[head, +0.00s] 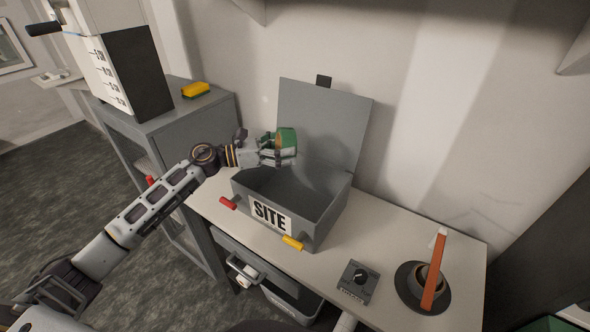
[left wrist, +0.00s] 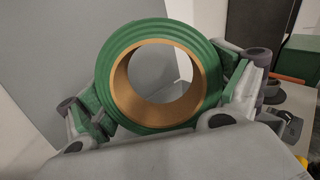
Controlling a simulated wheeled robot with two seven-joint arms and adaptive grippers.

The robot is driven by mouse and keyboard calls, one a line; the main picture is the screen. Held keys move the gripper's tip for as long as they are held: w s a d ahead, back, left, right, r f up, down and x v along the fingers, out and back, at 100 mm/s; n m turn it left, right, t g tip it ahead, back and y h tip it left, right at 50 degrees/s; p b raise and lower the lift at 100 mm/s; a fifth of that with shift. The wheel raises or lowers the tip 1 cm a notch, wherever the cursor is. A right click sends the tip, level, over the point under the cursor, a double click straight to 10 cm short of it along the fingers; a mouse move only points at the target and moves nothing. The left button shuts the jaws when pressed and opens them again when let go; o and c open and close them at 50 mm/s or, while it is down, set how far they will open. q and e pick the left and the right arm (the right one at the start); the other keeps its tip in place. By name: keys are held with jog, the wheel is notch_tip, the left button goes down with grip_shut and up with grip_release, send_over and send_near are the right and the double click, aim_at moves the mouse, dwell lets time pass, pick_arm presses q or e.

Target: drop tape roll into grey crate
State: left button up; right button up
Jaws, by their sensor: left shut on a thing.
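A green tape roll with a brown cardboard core (head: 287,137) is held by my left gripper (head: 280,150), above the back left part of an open grey box labelled SITE (head: 328,213). In the left wrist view the roll (left wrist: 150,33) sits between the two fingers, its hole facing the camera. The box stands on the bench with its lid (head: 325,122) raised against the wall behind. Its inside looks empty where it shows; part is in shadow. My right gripper does not show.
The bench (head: 400,237) also holds a dark knob unit (head: 357,281) and a round dark dish with an orange stick (head: 434,275). Another dark grey bin (head: 290,302) sits below the bench top.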

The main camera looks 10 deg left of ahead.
pick_arm(q)
jog(key=shift+f+b, duration=0.35)
jog(key=shift+f, duration=0.3)
jog(key=shift+f+b, duration=0.6)
jog(key=shift+f, duration=0.9)
jog(key=shift+f+b, duration=0.3)
jog(key=shift+f, duration=0.55)
jog(key=o, duration=0.8)
jog(key=shift+c, duration=0.2)
jog(key=shift+a, duration=0.1)
jog(key=v, duration=1.1)
jog(key=shift+s+a, duration=0.2)
jog(key=shift+a, duration=0.15)
